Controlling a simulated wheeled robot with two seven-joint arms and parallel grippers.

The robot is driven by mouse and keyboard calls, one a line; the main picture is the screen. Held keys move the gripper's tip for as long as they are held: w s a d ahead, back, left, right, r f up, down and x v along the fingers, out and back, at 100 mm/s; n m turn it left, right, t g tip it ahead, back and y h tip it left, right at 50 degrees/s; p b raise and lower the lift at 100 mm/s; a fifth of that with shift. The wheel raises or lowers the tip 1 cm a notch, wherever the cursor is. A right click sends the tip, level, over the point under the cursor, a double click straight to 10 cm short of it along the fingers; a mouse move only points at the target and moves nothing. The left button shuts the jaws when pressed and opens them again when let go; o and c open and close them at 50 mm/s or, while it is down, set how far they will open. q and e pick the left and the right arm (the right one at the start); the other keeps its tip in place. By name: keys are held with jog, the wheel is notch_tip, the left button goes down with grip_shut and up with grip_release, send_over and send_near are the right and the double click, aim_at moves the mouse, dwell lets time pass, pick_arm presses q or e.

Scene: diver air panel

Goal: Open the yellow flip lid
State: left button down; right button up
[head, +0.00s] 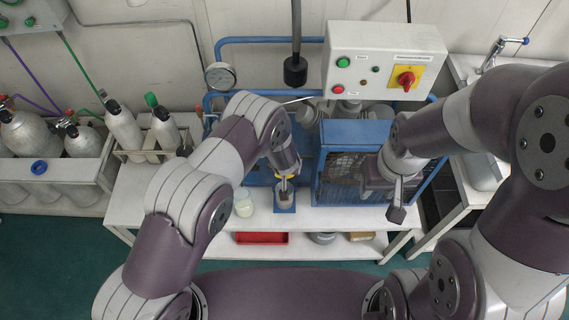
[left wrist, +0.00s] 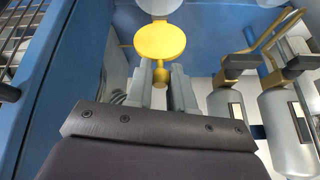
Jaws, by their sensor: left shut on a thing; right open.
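The yellow flip lid (left wrist: 160,42) is a round yellow disc in the left wrist view, with a short stem ending in a yellow ball knob (left wrist: 160,75). My left gripper (left wrist: 162,88) is shut on the knob, one finger on each side of it. The disc lies just beyond the fingertips; its hinge cannot be made out. In the head view my left gripper (head: 285,188) points down at the bench front, left of the blue caged machine, and mostly hides the lid. My right gripper (head: 396,208) is open and empty in front of that machine's right side.
The blue caged machine (head: 350,133) stands on the white bench (head: 130,205). A control box (head: 385,75) hangs above it. A pale jar (head: 243,207) stands just left of my left gripper. Grey cylinders with brass fittings (left wrist: 285,125) are close on the right in the left wrist view.

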pick_arm(q)
jog(key=shift+w, duration=0.3)
jog(key=c, duration=1)
grip_release()
jog(key=shift+f, duration=0.1)
jog(key=shift+w+f, duration=0.15)
jog(key=v, duration=1.2)
jog(key=shift+r, duration=0.3)
